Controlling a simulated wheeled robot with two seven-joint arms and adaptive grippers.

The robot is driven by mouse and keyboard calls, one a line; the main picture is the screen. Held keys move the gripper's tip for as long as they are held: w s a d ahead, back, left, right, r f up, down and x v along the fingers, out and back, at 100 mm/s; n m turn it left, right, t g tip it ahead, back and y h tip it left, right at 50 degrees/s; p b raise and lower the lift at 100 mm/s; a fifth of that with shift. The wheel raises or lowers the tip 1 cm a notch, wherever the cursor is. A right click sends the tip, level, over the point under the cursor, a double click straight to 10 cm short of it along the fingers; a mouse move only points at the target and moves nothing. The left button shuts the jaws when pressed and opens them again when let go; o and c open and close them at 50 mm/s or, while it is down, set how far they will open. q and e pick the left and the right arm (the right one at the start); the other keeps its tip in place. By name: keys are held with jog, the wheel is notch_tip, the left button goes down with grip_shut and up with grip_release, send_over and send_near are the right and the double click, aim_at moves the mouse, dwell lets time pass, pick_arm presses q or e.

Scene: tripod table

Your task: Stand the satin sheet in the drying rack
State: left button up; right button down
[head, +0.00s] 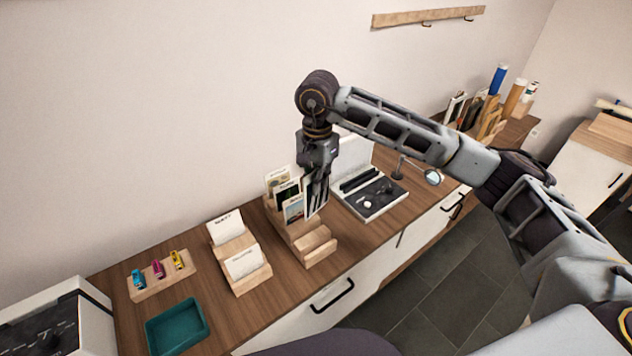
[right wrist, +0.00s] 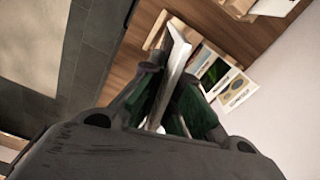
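My right gripper (head: 317,190) points down above the wooden rack (head: 319,249), with its fingers closed on a thin white-edged sheet (head: 323,199). The sheet also shows between the fingers in the right wrist view (right wrist: 175,70). It is held upright, beside the cards in the rack; whether its lower edge touches the rack is hidden. Several picture cards (head: 293,210) stand in the rack's back part, and its front steps are empty. The label on the held sheet is not readable, so I cannot tell that it is the satin one. My left gripper is not in view.
A card stand (head: 252,279) with two white cards and a teal tray (head: 176,326) are on the left. A wooden block (head: 163,277) holds small coloured items. A grey-and-black device (head: 372,200) stands close to the right of the rack. Tubes and a sorter are farther right.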

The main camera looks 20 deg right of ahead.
jog(key=shift+d+m, duration=0.15)
jog(key=shift+m, duration=1.25)
jog(key=shift+f, duration=0.2)
